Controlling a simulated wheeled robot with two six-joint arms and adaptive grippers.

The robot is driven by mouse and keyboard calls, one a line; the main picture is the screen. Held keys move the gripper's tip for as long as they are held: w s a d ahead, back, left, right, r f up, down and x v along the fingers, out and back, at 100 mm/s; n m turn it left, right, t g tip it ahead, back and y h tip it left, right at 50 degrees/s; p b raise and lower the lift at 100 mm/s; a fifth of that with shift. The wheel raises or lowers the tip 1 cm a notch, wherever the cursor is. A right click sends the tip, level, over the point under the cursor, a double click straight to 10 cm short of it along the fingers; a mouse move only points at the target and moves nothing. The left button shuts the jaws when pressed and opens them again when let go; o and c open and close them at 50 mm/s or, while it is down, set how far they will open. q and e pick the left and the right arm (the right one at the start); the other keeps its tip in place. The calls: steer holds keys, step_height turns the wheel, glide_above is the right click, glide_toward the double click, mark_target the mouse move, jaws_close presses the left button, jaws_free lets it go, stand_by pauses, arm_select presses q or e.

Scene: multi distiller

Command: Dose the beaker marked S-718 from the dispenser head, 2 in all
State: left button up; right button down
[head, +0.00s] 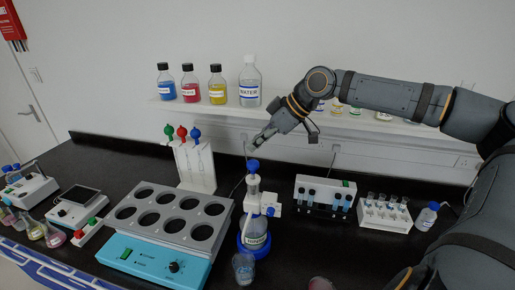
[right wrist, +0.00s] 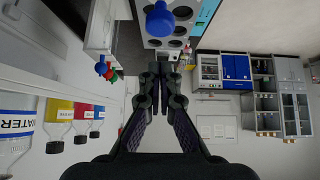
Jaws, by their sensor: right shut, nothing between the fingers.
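The dispenser bottle (head: 256,241) stands upright on the bench, with a white dispenser head (head: 252,190) and a blue knob on top (head: 253,166). A small clear beaker (head: 243,268) stands in front of it, with bluish contents; I cannot read any S-718 mark on it. My right gripper (head: 252,147) is just above the knob, apart from it, shut and empty. In the right wrist view the shut fingers (right wrist: 155,88) point ahead, and the blue knob (right wrist: 158,22) shows at the top. My left gripper is not in view.
A teal heating block (head: 150,257) with several round wells stands left of the dispenser. A pipette stand (head: 196,168) is behind it. Tube racks (head: 383,215) stand to the right. A shelf (head: 200,106) with bottles runs behind my right arm. A reddish item (head: 320,284) shows at the front edge.

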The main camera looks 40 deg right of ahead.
mark_target(257, 164)
step_height(257, 164, down, 3)
steer(key=shift+f+b, duration=0.1)
steer(key=shift+b, duration=0.65)
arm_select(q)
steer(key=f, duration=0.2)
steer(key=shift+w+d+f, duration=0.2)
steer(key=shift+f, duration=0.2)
arm_select(e)
steer(key=shift+d+f, duration=0.2)
steer(key=shift+f, duration=0.1)
steer(key=shift+a+r, duration=0.1)
step_height(257, 164, down, 3)
steer(key=shift+s+r+b, duration=0.1)
steer(key=shift+b, duration=0.75)
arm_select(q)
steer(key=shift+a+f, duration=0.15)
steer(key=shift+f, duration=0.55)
arm_select(e)
steer(key=shift+s+a, duration=0.1)
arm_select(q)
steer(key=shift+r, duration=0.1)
